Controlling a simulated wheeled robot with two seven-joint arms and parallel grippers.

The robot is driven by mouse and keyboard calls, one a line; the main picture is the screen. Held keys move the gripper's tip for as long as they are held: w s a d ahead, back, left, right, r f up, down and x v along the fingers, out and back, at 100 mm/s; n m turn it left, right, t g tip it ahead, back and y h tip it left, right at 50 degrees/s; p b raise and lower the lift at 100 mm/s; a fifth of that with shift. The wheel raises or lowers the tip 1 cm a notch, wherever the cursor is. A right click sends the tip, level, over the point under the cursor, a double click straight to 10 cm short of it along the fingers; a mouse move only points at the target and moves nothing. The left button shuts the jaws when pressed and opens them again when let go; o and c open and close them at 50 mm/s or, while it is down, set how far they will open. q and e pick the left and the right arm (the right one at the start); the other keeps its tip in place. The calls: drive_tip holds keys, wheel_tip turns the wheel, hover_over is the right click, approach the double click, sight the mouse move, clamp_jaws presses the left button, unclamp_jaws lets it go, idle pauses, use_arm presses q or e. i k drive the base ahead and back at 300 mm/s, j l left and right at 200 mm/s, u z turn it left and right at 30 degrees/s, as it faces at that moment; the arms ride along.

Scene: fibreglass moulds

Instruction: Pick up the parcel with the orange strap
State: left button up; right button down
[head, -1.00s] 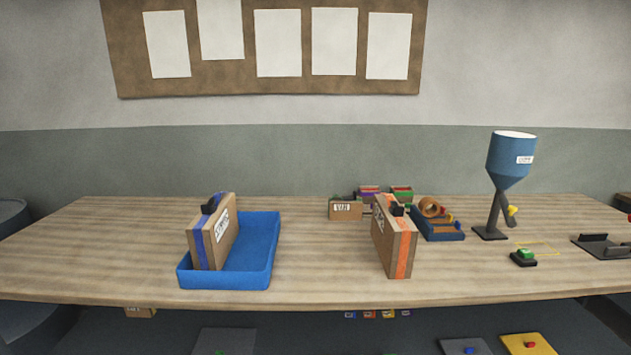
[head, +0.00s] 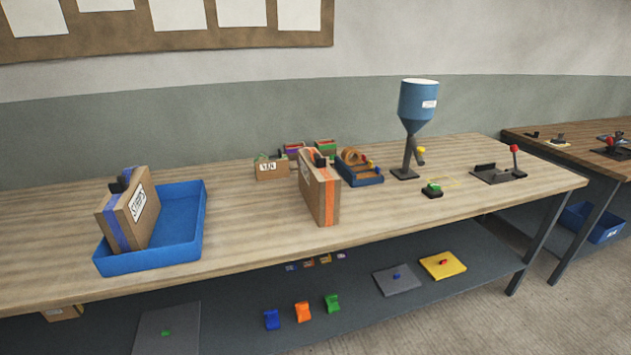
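The parcel with the orange strap (head: 318,188) stands upright on the wooden workbench (head: 245,235), right of the blue tray. It is a brown box with an orange band down its narrow side and a black handle on top. A second brown parcel, with a blue strap (head: 128,212), leans tilted in the blue tray (head: 185,232) at the left. Neither of my grippers shows in the head view.
Close behind the orange-strapped parcel are a small labelled box (head: 271,169) and a blue bin with a tape roll (head: 361,176). A blue hopper on a stand (head: 417,103) and a green button (head: 433,189) stand to the right. The bench front before the parcel is clear.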

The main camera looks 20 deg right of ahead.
sight(321, 188)
drive_tip(key=i+l, duration=0.1)
drive_tip(key=l, duration=0.3)
drive_tip(key=i+l, duration=0.15)
drive_tip(key=l, duration=0.25)
drive_tip(key=i+l, duration=0.1)
drive_tip(key=l, duration=0.3)
drive_tip(key=i+l, duration=0.15)
drive_tip(key=l, duration=0.25)
drive_tip(key=i+l, duration=0.1)
drive_tip(key=l, duration=0.3)
